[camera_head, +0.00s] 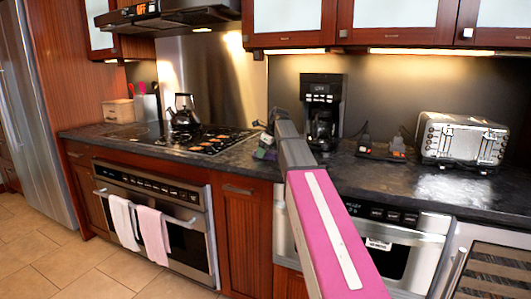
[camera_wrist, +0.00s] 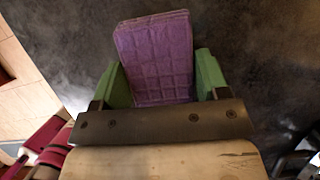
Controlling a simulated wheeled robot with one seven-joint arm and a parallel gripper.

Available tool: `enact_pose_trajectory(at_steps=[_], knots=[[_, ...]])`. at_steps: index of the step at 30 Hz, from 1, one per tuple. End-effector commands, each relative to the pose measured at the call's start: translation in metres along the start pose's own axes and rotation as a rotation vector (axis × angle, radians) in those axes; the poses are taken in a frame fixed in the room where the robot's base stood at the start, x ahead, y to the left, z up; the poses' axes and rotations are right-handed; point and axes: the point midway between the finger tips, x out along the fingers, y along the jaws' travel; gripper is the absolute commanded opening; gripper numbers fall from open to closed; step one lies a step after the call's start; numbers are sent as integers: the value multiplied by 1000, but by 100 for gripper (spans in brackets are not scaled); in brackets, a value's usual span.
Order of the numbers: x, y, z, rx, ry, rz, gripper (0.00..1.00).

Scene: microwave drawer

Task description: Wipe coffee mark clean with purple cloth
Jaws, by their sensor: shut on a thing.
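The purple cloth (camera_wrist: 155,55) is a folded, quilted pad between the two green fingers of my gripper (camera_wrist: 162,82) in the wrist view. The fingers press on its left and right sides. In the head view my gripper (camera_head: 268,143) is low at the dark countertop, between the cooktop and the coffee maker, mostly behind my arm. Only a small, dark bit of the cloth shows there. The dark counter (camera_wrist: 250,40) lies beneath the cloth; I cannot tell whether the cloth touches it. I cannot make out a coffee mark; the cloth, gripper or dark stone may hide it.
A black coffee maker (camera_head: 322,105) stands just right of my gripper. The cooktop (camera_head: 200,139) with a kettle (camera_head: 184,112) is to the left. Farther right are a small dark tray (camera_head: 385,152) and a silver toaster (camera_head: 462,140). The counter's front edge is near.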

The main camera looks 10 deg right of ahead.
Motion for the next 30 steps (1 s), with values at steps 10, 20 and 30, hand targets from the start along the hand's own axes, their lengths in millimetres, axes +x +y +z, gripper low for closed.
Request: enact_pose_trajectory(at_steps=[10, 20, 30], knots=[[-23, -1, 9, 0, 0, -2, 38], [-50, -1, 20, 0, 0, -2, 38], [-74, -1, 30, 0, 0, -1, 38]])
